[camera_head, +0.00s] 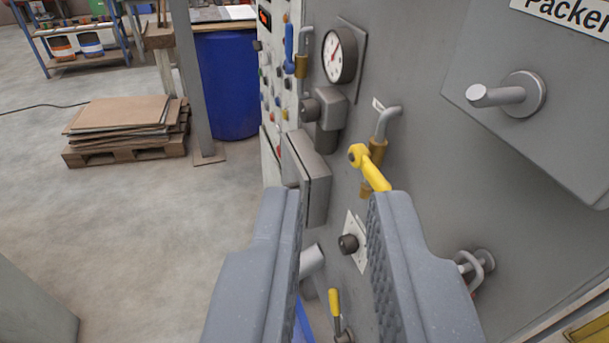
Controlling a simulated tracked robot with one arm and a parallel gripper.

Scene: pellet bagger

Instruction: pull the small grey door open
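My gripper (335,196) is open, its two grey pads wide apart with nothing held between them. It points at the grey machine front. A raised grey panel (555,125) with a round bar handle (500,95) is at the upper right, above and right of my gripper; it looks like a door lying flat and shut. A small grey box (315,180) with a flat front cover also stands out from the machine, just beyond the gap between my fingertips. I cannot tell for sure which of the two is the small grey door. My fingers hide part of the machine front.
A yellow lever (370,168) sticks out close to my right fingertip. A lower yellow-handled valve (334,303) shows between the fingers.

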